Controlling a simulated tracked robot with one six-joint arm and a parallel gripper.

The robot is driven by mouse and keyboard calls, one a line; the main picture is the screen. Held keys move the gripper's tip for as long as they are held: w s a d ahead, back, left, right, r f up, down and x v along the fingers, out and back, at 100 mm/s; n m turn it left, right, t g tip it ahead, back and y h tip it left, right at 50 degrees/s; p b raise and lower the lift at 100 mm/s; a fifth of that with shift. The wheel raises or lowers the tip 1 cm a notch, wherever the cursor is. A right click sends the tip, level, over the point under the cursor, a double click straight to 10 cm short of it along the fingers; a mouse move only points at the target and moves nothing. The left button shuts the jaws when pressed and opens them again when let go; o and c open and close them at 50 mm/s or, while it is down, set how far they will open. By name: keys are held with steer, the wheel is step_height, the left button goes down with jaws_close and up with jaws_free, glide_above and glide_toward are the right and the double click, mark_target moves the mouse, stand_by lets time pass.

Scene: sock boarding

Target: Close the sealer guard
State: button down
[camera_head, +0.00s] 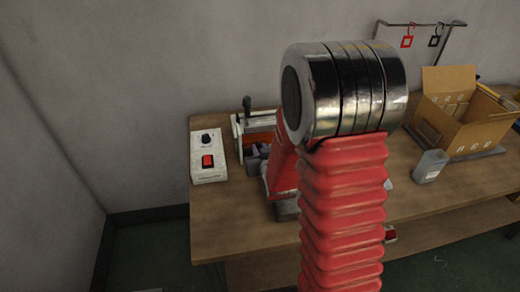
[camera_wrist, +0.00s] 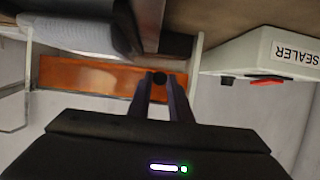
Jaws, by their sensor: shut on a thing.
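The sealer guard is an orange see-through panel (camera_wrist: 85,78) in a pale frame in the wrist view. It also shows in the head view (camera_head: 260,138), partly hidden behind my red arm. My gripper (camera_wrist: 160,84) is at the panel's right end in the wrist view, its two dark fingers shut on a small round black knob (camera_wrist: 159,78). I cannot tell for sure how far the guard is open. The sealer's control box (camera_head: 208,157), white with a black dial and a red switch, stands left of the guard; the wrist view shows its SEALER label (camera_wrist: 296,52).
A wooden table (camera_head: 225,225) carries the sealer. An open cardboard box (camera_head: 460,122) and a grey container (camera_head: 430,166) stand on its right. A rack (camera_head: 425,23) with red and black hooks is at the back wall. Bare table lies in front of the control box.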

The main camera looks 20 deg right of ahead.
steer(key=shift+w+f+t, duration=0.15)
steer(key=shift+f+t, duration=0.05)
steer(key=shift+t, duration=0.2)
stand_by(0.3)
steer(key=c, duration=1.6)
jaws_free()
